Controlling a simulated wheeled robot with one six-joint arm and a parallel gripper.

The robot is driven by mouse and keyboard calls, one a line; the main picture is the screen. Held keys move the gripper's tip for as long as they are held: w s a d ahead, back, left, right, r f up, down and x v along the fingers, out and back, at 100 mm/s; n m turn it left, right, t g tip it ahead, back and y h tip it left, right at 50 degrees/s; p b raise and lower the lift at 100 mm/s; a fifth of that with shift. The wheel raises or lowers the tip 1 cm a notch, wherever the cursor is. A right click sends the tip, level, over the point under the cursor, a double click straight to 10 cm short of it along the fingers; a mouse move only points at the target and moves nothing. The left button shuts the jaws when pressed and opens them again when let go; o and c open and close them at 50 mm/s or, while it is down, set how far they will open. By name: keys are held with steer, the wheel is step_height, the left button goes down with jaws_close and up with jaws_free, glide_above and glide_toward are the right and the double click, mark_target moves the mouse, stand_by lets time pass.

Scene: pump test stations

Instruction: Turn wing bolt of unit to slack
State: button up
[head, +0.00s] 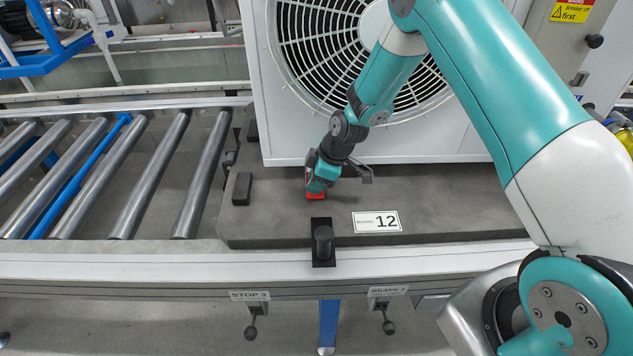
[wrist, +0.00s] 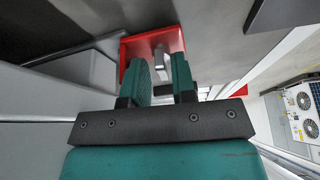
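The red base (head: 315,196) of the wing bolt sits on the grey deck of the unit, right under my gripper (head: 319,186). In the wrist view the red base (wrist: 130,45) lies ahead of the fingertips. The grey wing bolt (wrist: 161,66) stands out from it and shows in the narrow gap between the two teal fingers of my gripper (wrist: 163,66). The fingers are apart, one on each side of the wing. Whether both press on it cannot be made out. In the head view my gripper hides most of the bolt.
A white fan housing (head: 262,120) stands close behind my gripper. A black upright knob (head: 322,240) on the front edge, a 12 label (head: 377,222) and a dark block (head: 242,188) are near. A roller conveyor (head: 150,180) lies left. Two levers (head: 252,325) (head: 387,320) hang below.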

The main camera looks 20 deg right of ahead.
steer(key=shift+o, duration=0.5)
steer(key=shift+s, duration=0.1)
steer(key=shift+d+r, duration=0.15)
steer(key=shift+r, duration=0.15)
steer(key=v, duration=0.2)
steer(key=shift+s+d+r, duration=0.15)
steer(key=shift+d+r, duration=0.05)
steer(key=shift+d, duration=0.2)
steer(key=s+d, duration=0.1)
steer(key=d, duration=0.2)
steer(key=s+d, duration=0.2)
steer(key=d, duration=0.1)
steer(key=s+d+b, duration=0.1)
steer(key=s+d, duration=0.1)
steer(key=d, duration=0.2)
steer(key=shift+d, duration=0.1)
steer(key=shift+w, duration=0.1)
